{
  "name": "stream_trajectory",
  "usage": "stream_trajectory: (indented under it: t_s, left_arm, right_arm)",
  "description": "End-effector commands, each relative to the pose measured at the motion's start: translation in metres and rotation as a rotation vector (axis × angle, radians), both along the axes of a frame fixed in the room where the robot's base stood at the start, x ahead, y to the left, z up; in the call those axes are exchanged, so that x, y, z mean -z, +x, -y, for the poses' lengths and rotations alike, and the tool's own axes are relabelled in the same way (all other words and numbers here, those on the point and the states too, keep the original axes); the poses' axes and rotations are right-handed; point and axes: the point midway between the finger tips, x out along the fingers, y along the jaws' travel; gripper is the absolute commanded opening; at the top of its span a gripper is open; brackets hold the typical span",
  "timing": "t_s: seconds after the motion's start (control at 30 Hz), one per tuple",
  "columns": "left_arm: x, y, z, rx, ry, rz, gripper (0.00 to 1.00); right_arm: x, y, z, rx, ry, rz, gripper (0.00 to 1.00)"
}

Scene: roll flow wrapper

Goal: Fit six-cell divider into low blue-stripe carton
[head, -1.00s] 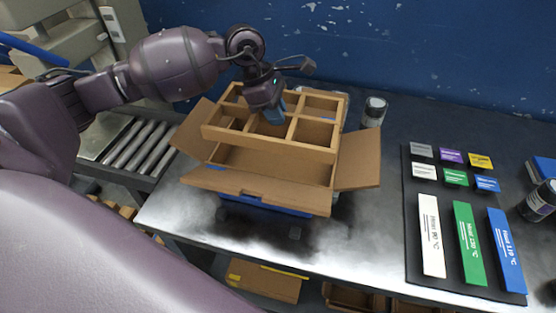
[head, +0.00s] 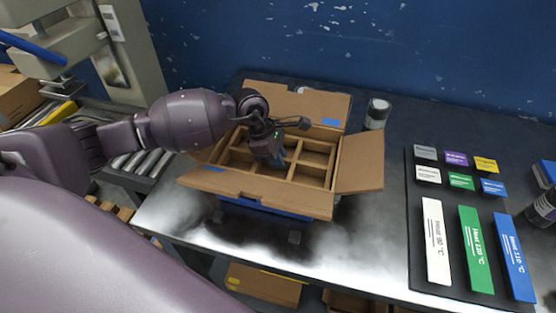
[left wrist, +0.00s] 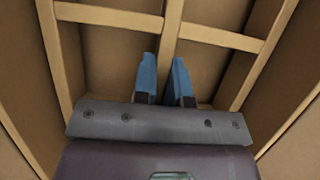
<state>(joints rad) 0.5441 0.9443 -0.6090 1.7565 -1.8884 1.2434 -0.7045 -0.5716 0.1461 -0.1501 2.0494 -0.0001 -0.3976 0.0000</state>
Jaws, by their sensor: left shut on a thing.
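The low carton (head: 262,208) stands on the bench with its flaps folded outward and a blue stripe on its side. The six-cell divider (head: 312,163) is down inside the carton, its top edges around or below the carton rim. My left gripper (head: 279,162) reaches into the middle of the divider, shut on one of its walls. In the left wrist view the blue fingertips (left wrist: 165,85) are on either side of a divider wall (left wrist: 171,25). How far the divider is from the carton floor is hidden. My right gripper is not in view.
A dark board (head: 418,270) with coloured label plates lies to the right of the carton. A small jar (head: 377,113) stands behind the right flap. A roller conveyor (head: 150,163) is at left. The bench between carton and board is clear.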

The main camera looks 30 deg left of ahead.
Motion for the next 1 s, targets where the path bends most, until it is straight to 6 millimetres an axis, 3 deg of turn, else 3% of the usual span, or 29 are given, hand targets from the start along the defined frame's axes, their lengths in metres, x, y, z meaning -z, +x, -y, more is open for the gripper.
stream_trajectory:
  t_s: [0.1,0.6,0.63,0.77,1.0]
  left_arm:
    - [0.0093,-0.0001,0.0005,-0.001,-0.001,-0.001,0.00]
    - [0.0156,0.0001,0.0001,0.000,-0.001,0.000,0.00]
    - [0.0147,0.0001,0.0002,0.000,-0.001,0.001,0.17]
    - [0.0141,0.0002,0.0002,0.000,-0.001,0.001,0.37]
    - [0.0140,0.0002,0.0002,0.000,-0.001,0.001,0.38]
  right_arm:
    - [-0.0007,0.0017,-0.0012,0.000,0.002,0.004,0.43]
    - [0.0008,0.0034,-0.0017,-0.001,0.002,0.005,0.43]
    - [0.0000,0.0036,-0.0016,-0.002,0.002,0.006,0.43]
    - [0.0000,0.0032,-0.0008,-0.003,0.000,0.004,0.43]
    - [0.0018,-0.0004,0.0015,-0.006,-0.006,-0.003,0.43]
